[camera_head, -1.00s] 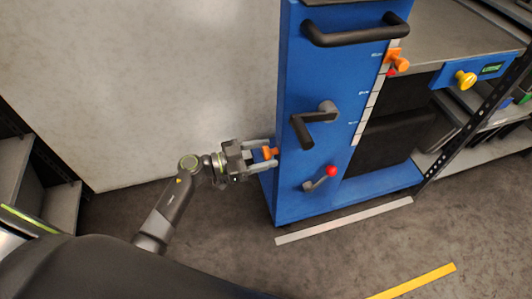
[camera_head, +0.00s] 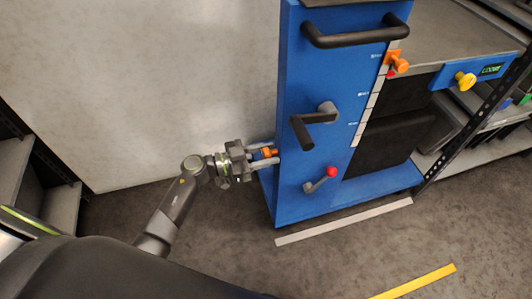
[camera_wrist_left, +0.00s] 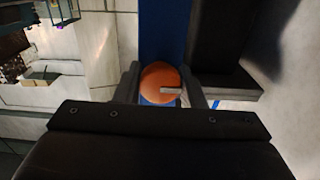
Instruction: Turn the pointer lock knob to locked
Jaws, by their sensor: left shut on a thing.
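An orange knob (camera_head: 270,152) sticks out of the left side of the blue machine (camera_head: 298,190). My left gripper (camera_head: 264,155) reaches it from the left and is shut on it. In the left wrist view the orange knob (camera_wrist_left: 157,78) is round, with a pale bar-shaped mark pointing right, between the two fingers (camera_wrist_left: 160,88). Another orange knob (camera_head: 397,64) sits on the pale scale on the machine's front. I see no label beside the gripped knob. My right gripper is not in view.
The front carries a black top handle (camera_head: 355,33), a black lever (camera_head: 315,122) and a red-balled crank (camera_head: 321,179). A yellow knob (camera_head: 465,79) sits beside a small green display (camera_head: 492,69).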

